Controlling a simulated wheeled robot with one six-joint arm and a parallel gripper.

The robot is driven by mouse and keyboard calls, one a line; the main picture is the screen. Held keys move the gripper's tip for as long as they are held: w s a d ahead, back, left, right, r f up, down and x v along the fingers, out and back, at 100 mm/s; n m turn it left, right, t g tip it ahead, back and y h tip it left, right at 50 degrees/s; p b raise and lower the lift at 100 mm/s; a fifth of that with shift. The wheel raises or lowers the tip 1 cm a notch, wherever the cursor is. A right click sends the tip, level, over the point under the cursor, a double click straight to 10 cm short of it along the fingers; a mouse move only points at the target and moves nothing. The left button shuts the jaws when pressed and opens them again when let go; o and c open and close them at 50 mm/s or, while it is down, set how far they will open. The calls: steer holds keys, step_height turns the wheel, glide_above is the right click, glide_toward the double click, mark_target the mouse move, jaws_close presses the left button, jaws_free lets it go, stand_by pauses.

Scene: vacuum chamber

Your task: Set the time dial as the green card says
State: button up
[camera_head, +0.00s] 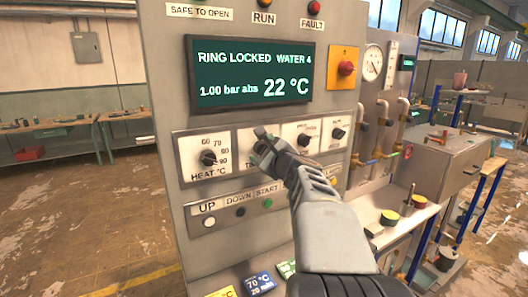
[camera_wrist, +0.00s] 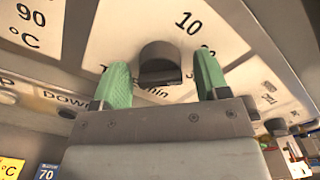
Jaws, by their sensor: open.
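The time dial (camera_wrist: 160,60) is a dark round knob on a pale plate. In the wrist view a "10" shows above it, and its label is partly covered. My gripper (camera_wrist: 163,80) is open, with one green fingertip on each side of the dial. I cannot tell whether they touch it. In the head view my gripper (camera_head: 263,143) covers most of the time dial. The green card (camera_head: 286,269) is partly hidden behind my arm, low on the panel front, and its writing cannot be read. The dial's pointer setting is not clear.
The heat dial (camera_head: 209,158) is left of the time dial; two more knobs are to its right. UP, DOWN and START buttons (camera_head: 240,211) lie below. The screen (camera_head: 250,75) reads RING LOCKED, WATER 4, 1.00 bar abs, 22 °C. A blue card (camera_head: 260,284) reads 70 °C, 20 min.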

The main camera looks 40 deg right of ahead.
steer(key=s+a+b, duration=0.2)
steer(key=s, duration=1.1)
steer(key=shift+s+b, duration=0.3)
steer(key=shift+s, duration=0.05)
steer(key=w+a+f+n+g+y, duration=0.3)
steer(key=a+f+n+g+y, duration=0.4)
steer(key=a+f+n, duration=0.65)
steer(key=s+a+f+n+g+h, duration=0.2)
steer(key=s+a+f+n+g, duration=0.1)
steer(key=f+n, duration=0.3)
steer(key=s+a+f+n+g+h, duration=0.2)
steer(key=s+a+f+n+g, duration=0.1)
steer(key=f+n, duration=0.4)
steer(key=shift+s+a+f+n+g, duration=0.15)
steer(key=shift+s+a+n+g, duration=0.35)
steer(key=shift+a+n, duration=0.6)
steer(key=shift+s+d, duration=0.1)
